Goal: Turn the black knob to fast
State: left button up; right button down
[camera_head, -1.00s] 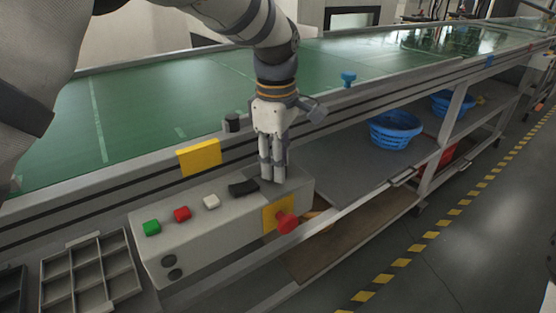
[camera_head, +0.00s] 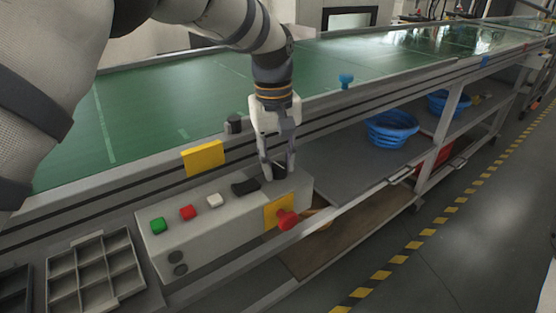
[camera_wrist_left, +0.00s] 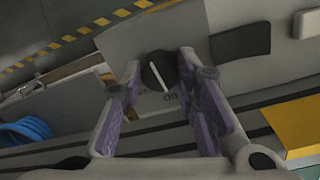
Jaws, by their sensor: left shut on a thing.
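The black knob (camera_wrist_left: 158,71) is round with a white pointer line, on top of the grey control box (camera_head: 225,215). In the left wrist view it sits between the two purple-padded fingers of my left gripper (camera_wrist_left: 161,70). In the head view my left gripper (camera_head: 278,174) points down at the right end of the box, shut on the knob, and largely hides it. Part of a printed label shows beside the knob in the wrist view, but I cannot read it for sure. My right gripper is not in view.
Green (camera_head: 157,225), red (camera_head: 188,212) and white (camera_head: 214,201) buttons and a black switch (camera_head: 244,188) line the box. A red emergency button (camera_head: 288,220) sticks out in front. The green conveyor (camera_head: 150,100) runs behind. Blue baskets (camera_head: 391,130) stand on the shelf at right.

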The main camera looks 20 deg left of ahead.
aim_at(276, 163)
pick_arm(q)
jog(key=m, duration=0.6)
jog(key=shift+f, duration=0.1)
jog(key=m, duration=0.7)
jog(key=shift+g+b, duration=0.3)
jog(key=shift+g, duration=0.1)
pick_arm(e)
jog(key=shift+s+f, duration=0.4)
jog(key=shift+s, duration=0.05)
pick_arm(q)
grip_shut()
jog(key=o, duration=1.2)
grip_release()
jog(key=shift+c, duration=0.2)
notch_tip(276, 163, up, 12)
jog(key=shift+w+a, duration=0.25)
jog(key=shift+a, duration=0.05)
